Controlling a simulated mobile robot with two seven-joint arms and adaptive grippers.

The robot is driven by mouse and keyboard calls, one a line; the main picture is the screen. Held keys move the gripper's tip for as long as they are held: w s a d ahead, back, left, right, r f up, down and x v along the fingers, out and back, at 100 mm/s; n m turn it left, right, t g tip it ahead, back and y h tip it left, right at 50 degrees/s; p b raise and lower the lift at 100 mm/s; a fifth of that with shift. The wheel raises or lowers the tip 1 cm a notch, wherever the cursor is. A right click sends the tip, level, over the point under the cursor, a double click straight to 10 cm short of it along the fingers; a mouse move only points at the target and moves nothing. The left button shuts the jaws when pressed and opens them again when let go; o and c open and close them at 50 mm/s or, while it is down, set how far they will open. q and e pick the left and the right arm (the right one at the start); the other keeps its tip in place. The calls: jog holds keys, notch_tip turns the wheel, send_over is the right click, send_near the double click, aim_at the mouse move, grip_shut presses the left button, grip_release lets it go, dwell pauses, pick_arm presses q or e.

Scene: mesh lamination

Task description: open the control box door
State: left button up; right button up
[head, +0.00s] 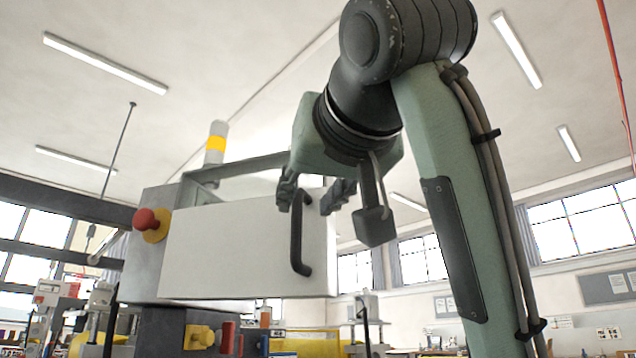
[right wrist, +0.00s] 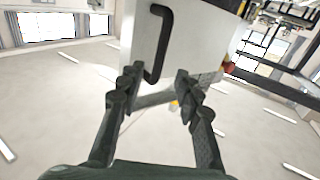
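The control box (head: 145,258) has a wide white door (head: 235,250) on its front. I see no gap along the door's visible edges. A black upright bar handle (head: 299,240) sits near the door's right edge. It also shows in the right wrist view, where the handle (right wrist: 165,42) lies just beyond the fingertips, closer to the left-hand finger. My right gripper (head: 314,194) is open and empty, at the top of the handle, with its fingers apart on either side of it. In the right wrist view the gripper (right wrist: 160,82) is also open. Contact cannot be told. My left gripper is not in view.
A red push button (head: 146,220) on a yellow base sticks out at the box's left side. A beacon with a yellow band (head: 215,145) stands behind the box. Below the door are a yellow fitting (head: 199,337) and a red part. Space right of the door looks open.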

jog(key=shift+v, duration=2.05)
jog(key=shift+d, duration=0.1)
